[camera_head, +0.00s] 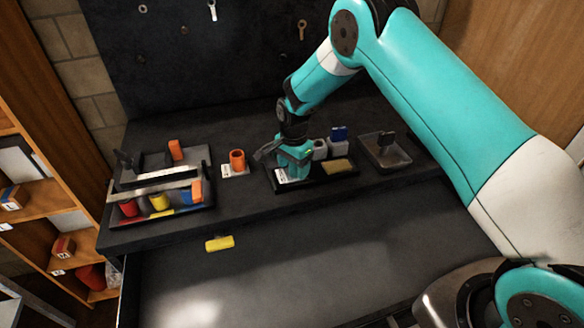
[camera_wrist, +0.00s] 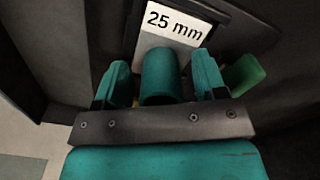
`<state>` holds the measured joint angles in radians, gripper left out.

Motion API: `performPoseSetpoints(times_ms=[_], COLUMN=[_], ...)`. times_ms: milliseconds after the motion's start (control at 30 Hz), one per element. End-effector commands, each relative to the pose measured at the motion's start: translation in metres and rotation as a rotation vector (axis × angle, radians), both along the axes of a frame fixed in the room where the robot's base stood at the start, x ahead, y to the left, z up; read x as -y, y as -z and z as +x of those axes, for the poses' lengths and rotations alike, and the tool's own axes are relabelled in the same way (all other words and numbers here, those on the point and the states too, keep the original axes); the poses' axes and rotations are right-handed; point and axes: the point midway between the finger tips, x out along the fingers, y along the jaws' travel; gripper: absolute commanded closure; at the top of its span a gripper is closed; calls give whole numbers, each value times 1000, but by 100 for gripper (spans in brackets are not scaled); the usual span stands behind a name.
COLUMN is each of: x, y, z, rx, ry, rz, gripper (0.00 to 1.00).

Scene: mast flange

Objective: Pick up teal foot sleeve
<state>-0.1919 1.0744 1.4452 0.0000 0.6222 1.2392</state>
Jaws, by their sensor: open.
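The teal foot sleeve (camera_wrist: 160,75) is an upright cylinder between the two teal fingers of my gripper (camera_wrist: 160,82) in the wrist view. The fingers stand apart on its left and right, with narrow gaps showing. A white card marked "25 mm" (camera_wrist: 176,24) lies just beyond the sleeve. In the head view my gripper (camera_head: 293,158) points down over a black tray (camera_head: 312,181) on the bench. There the sleeve cannot be told apart from the teal gripper.
A green piece (camera_wrist: 243,74) sits close to the right finger. The tray also has a grey cylinder (camera_head: 319,149) and yellow pad (camera_head: 337,166). An orange cup (camera_head: 237,158) stands left, a grey tray (camera_head: 385,152) right. A yellow cylinder (camera_head: 219,243) lies on the lower surface.

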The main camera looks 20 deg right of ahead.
Motion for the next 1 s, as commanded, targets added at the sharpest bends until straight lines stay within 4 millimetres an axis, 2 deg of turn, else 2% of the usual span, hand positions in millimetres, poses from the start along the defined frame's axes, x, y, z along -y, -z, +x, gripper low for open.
performPoseSetpoints(times_ms=[200,267,400,500,833,1000], x=[0,0,0,0,0,0], y=[1,1,1,1,-4,-24], z=[0,0,0,1,1,1], rx=[1,1,1,2,2,6], ry=[0,0,0,-1,-1,-1], rz=[0,0,0,0,0,1], gripper=[35,47,79,98,98,98])
